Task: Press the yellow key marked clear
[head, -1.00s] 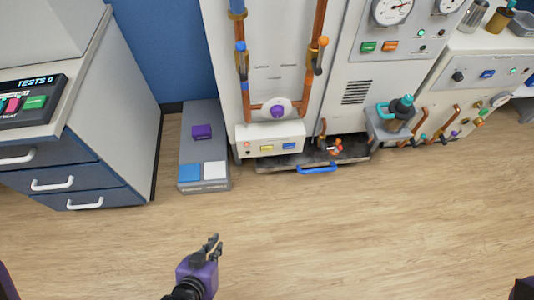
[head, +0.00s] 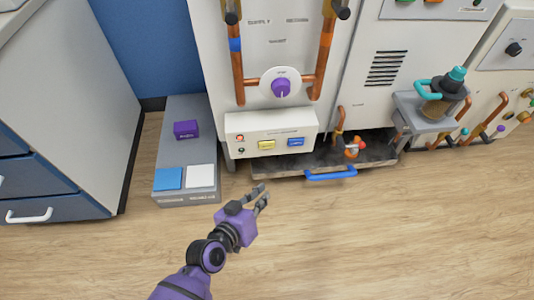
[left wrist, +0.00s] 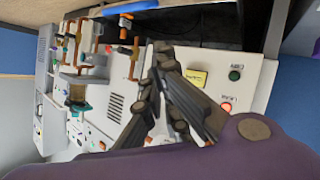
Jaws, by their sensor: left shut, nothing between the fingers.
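The yellow key (head: 266,145) is on the front of a low cream control box (head: 235,122), left of a blue key (head: 296,142). It also shows in the left wrist view (left wrist: 196,78), turned sideways, just beyond my fingers; its lettering is too small to read surely. My left gripper (head: 264,193) is shut and empty. It is in front of and below the control box, apart from the yellow key in the head view. In the left wrist view its fingers (left wrist: 160,52) partly cover the box front around the keys. My right gripper is not in view.
A purple knob (head: 281,88) between copper pipes is above the box. A dark tray (head: 270,168) with a blue handle (head: 331,174) lies low to the right. A grey plinth (head: 199,151) with a purple block (head: 186,129) stands left. The wooden floor in front is clear.

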